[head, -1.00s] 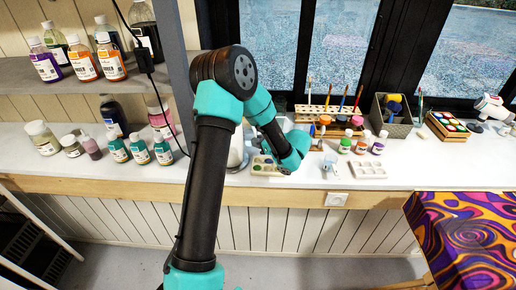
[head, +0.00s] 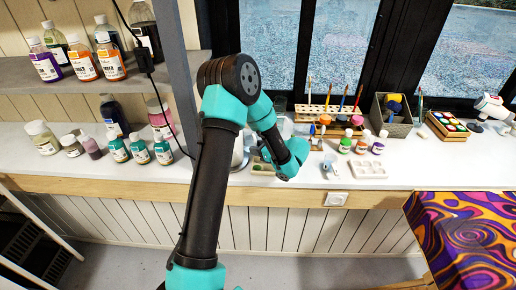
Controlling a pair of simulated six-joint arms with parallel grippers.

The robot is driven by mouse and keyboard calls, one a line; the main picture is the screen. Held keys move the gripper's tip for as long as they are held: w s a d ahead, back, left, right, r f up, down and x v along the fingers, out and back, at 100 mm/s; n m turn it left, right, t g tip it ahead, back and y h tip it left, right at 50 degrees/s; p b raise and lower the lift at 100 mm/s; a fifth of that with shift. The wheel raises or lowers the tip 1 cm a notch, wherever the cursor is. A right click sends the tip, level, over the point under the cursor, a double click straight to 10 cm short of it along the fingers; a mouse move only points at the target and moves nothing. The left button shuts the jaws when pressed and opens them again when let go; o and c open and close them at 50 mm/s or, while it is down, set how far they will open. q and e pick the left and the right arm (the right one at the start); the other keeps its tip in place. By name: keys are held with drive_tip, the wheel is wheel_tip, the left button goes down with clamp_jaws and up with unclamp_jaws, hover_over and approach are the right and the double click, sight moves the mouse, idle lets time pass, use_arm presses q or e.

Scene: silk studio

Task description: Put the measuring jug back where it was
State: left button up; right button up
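My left arm rises from the bottom of the head view and bends down over the white worktop (head: 400,172). Its wrist end with the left gripper (head: 289,168) is low over the worktop, beside a palette with wells (head: 261,168). The fingers are hidden behind the wrist, so I cannot see whether they hold anything. A pale, clear object (head: 287,127) shows partly behind the forearm; I cannot tell whether it is the measuring jug. A white rounded vessel (head: 240,158) is mostly covered by my arm. My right gripper is not in view.
Several teal-labelled bottles (head: 140,150) stand left of my arm. A wooden brush rack (head: 330,112), small paint bottles (head: 362,142), a white well tray (head: 369,170) and a grey bin (head: 392,115) stand to the right. The front right worktop is clear.

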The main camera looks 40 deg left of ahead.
use_arm(q)
drive_tip(key=shift+r, duration=0.1)
drive_tip(key=v, duration=1.2)
drive_tip(key=shift+r, duration=0.1)
